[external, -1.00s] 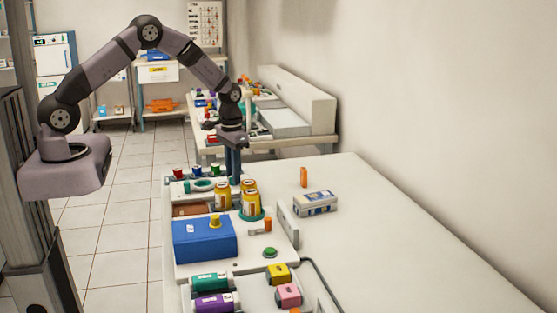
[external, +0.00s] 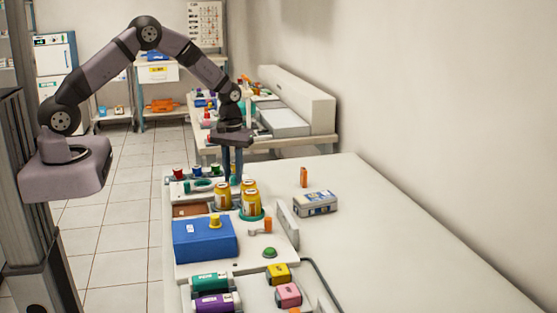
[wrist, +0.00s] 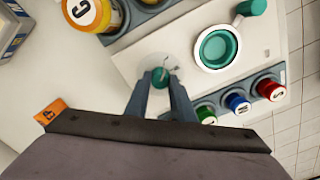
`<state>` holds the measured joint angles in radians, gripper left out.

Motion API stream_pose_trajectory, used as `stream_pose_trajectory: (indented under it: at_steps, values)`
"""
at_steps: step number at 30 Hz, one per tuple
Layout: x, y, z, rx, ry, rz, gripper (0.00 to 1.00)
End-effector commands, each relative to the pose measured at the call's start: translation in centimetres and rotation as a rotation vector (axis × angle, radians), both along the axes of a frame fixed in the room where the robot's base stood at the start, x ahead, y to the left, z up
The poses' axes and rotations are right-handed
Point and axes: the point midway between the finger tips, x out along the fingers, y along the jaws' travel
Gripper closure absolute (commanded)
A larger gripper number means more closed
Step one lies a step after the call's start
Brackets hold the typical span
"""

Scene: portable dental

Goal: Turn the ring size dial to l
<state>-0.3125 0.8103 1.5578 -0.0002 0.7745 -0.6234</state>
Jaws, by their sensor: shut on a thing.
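The ring size dial (wrist: 160,77) is a small teal knob on a pale round plate on the white panel, in the wrist view. My gripper (wrist: 160,84) is shut on the knob, with one dark blue finger on each side. In the external view my gripper (external: 232,177) points straight down at the panel's far end, and the dial is largely hidden there. Caps lettered S, red (wrist: 270,89), M, blue (wrist: 238,103), and L, green (wrist: 206,114), stand in a row right of the dial. The dial's pointed setting is not clear.
A teal ring in a white holder (wrist: 217,69) lies beside the dial. Orange-yellow bottles (external: 250,204) stand close to my gripper. The table's right side is largely free.

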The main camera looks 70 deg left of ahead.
Motion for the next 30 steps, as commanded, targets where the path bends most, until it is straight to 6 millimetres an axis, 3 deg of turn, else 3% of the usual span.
stream_pose_trajectory:
  at_steps: [12,13,15,25,30]
  values:
    - [0.1,0.1,0.1,0.002,-0.004,0.009,1.00]
    - [0.1,0.1,0.1,0.002,-0.004,0.009,0.73]
    - [0.1,0.1,0.1,0.002,-0.004,0.009,0.59]
    - [0.1,0.0,0.2,0.001,-0.002,0.008,0.59]
    - [0.1,0.1,1.3,0.001,-0.005,0.008,0.59]
